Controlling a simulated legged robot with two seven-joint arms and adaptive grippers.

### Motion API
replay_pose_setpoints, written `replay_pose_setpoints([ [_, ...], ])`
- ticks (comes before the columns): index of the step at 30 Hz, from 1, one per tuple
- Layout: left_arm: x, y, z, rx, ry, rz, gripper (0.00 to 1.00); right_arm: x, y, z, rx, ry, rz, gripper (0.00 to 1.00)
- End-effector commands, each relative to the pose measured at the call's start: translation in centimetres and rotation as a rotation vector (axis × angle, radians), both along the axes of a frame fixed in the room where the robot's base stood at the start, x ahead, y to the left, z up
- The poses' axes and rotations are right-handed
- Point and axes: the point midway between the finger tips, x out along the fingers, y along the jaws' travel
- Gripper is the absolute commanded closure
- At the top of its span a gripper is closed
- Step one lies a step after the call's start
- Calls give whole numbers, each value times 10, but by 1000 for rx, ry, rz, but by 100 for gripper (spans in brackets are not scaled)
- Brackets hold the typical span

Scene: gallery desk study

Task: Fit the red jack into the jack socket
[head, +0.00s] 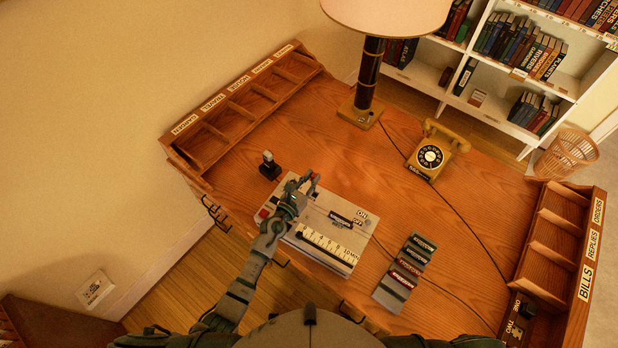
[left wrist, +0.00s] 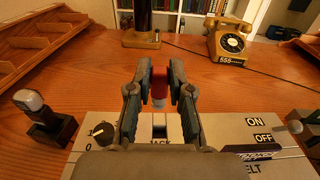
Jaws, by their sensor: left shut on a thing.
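My left gripper (head: 308,183) is shut on the red jack, above the back part of the pale control panel (head: 345,262). In the left wrist view, the red jack (left wrist: 159,84) stands roughly upright between the two fingertips (left wrist: 159,78), with a pale lower end. The jack socket (left wrist: 160,131) is a dark opening in the panel, with a JACK label in front of it partly covered by my gripper. In that view the jack appears beyond the socket and apart from it. My right gripper is not in view.
The panel also carries a knob (left wrist: 103,131) and an ON/OFF lever (left wrist: 295,127). A dark stand with a grey-topped handle (head: 268,166) is left of the panel. A card rack (head: 404,273) stands right.

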Motion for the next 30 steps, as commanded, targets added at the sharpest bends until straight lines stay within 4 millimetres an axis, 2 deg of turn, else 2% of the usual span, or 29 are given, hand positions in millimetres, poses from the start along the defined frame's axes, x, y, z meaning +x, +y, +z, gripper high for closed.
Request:
replay_pose_setpoints([
  [13, -1, 10, -2, -14, -11, 26, 100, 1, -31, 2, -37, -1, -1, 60],
  [18, -3, 13, 1, -11, -13, 26, 100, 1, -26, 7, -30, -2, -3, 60],
  [25, -2, 7, -22, -7, -13, 26, 100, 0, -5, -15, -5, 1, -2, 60],
  [30, -2, 4, -41, -4, -13, 25, 100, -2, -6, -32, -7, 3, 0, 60],
])
